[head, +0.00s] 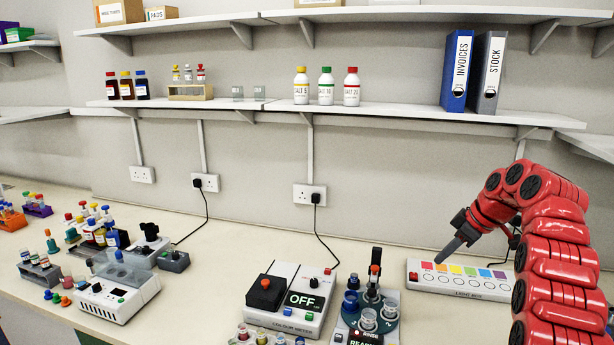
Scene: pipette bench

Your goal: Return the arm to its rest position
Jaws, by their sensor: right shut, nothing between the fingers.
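My right arm is red and comes in from the lower right of the head view, arching up and bending over to the left. My right gripper (446,253) is dark, shut and empty. Its tip points down and to the left, over or just in front of the left part of a white light box (455,283) with a row of coloured squares. I cannot tell whether the tip touches the box. My left gripper is not in view.
A colour meter (290,299) reading OFF and a rinse station (368,312) with several cups stand at front centre. A white device (118,292) and several vial racks crowd the left. Shelves with bottles and binders (457,70) hang behind. The bench's back middle is fairly clear.

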